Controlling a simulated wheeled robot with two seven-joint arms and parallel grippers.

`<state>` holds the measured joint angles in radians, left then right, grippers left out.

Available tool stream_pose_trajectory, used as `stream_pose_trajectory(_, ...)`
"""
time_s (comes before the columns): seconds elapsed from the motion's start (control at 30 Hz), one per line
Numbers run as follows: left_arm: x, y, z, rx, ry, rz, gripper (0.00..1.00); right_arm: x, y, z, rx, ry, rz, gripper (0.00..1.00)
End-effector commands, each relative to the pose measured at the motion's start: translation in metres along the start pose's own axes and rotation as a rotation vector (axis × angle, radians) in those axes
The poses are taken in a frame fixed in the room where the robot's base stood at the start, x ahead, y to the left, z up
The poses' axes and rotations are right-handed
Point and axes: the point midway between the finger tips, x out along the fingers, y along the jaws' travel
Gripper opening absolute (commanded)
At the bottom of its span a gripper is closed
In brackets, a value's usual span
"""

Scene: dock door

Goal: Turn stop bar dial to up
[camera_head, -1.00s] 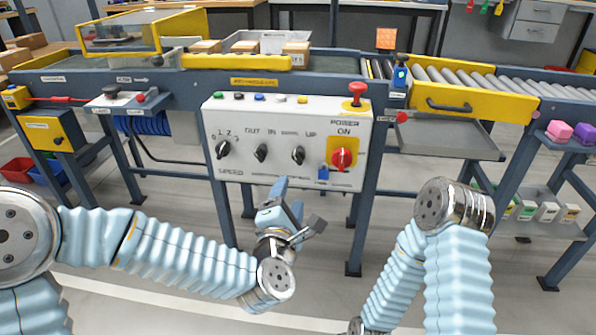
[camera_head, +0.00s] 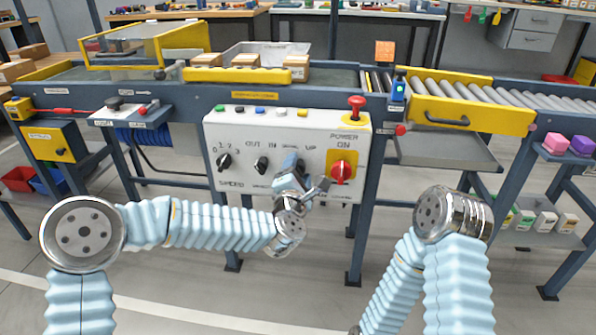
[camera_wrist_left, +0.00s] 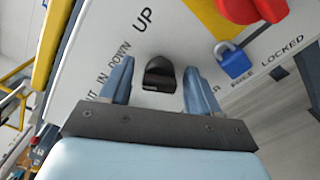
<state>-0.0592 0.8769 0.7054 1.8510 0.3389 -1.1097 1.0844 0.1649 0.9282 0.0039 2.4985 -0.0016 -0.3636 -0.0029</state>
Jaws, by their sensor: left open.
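The white control panel (camera_head: 225,140) stands in front of me with several black dials along its face. In the left wrist view the stop bar dial (camera_wrist_left: 159,76) is a black knob beside the printed words DOWN and UP. My left gripper (camera_head: 291,163) is in front of the panel and hides this dial in the head view. In the left wrist view its two blue fingers (camera_wrist_left: 159,68) are open, one on each side of the dial, with gaps visible. I cannot tell how deep the fingertips reach. My right gripper is out of view; only my right arm shows.
Right of the dial are a red power switch (camera_head: 341,171) on a yellow plate and a blue padlock (camera_wrist_left: 233,61). A red mushroom button (camera_head: 356,103) tops the panel. A speed dial (camera_head: 223,162) and another dial (camera_head: 261,164) lie to the left. A conveyor runs behind.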

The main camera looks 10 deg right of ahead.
Motion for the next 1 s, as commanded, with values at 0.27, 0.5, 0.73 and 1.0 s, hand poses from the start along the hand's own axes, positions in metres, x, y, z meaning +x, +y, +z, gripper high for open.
stream_pose_trajectory(0.27, 0.000, 0.000, 0.000, 0.000, 0.000, 0.000, 0.43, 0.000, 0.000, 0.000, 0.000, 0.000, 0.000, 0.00)
stream_pose_trajectory(0.5, 0.000, 0.000, 0.000, 0.000, 0.000, 0.000, 0.07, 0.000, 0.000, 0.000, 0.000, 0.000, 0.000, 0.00)
stream_pose_trajectory(0.73, -0.001, -0.001, 0.000, 0.017, -0.001, 0.001, 0.06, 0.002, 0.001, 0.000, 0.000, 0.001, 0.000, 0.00)
stream_pose_trajectory(1.0, -0.001, -0.002, 0.000, 0.139, -0.003, 0.001, 0.06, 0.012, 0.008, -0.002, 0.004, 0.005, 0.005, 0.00)
